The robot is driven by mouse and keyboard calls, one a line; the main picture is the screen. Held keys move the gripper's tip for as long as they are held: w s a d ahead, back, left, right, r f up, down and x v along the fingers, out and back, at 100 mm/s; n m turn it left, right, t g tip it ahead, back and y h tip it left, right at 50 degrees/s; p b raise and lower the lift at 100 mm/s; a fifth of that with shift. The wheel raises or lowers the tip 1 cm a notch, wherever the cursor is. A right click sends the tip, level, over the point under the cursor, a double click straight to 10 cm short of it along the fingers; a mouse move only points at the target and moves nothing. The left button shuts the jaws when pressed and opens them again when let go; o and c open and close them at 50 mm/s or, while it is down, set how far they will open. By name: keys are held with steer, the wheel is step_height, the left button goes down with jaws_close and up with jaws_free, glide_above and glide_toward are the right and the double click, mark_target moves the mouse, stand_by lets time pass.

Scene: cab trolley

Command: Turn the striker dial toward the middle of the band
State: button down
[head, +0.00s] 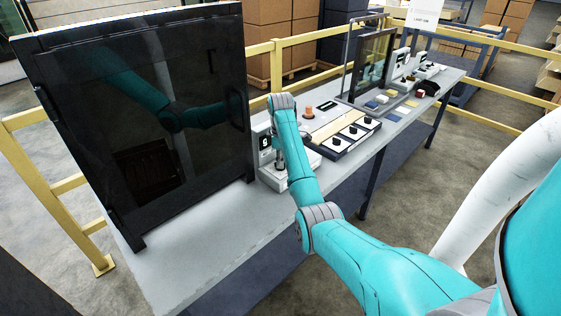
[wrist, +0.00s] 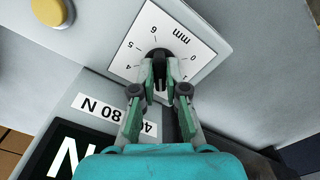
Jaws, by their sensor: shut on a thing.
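The striker dial is a small black knob (wrist: 160,56) on a white scale plate (wrist: 186,40) marked in mm, with 0, 4, 5 and 6 readable in the wrist view. My gripper (wrist: 160,88) is shut on the knob, one green-padded finger on each side. The fingers hide much of the knob and the lower part of the scale, so I cannot tell where its pointer sits. In the head view the grey device (head: 271,165) with the dial stands on the bench, and my arm hides part of it.
A yellow button (wrist: 50,12) and a label reading 80 N (wrist: 100,108) are near the dial. A large dark glass panel (head: 140,120) stands left of my arm on the grey bench (head: 205,265). A panel with black knobs (head: 350,137) lies to the right.

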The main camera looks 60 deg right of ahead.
steer(key=m, duration=1.3)
steer(key=shift+m, duration=0.4)
steer(key=m, duration=1.1)
steer(key=shift+m, duration=0.4)
steer(key=c, duration=1.2)
jaws_free()
steer(key=shift+n, duration=0.3)
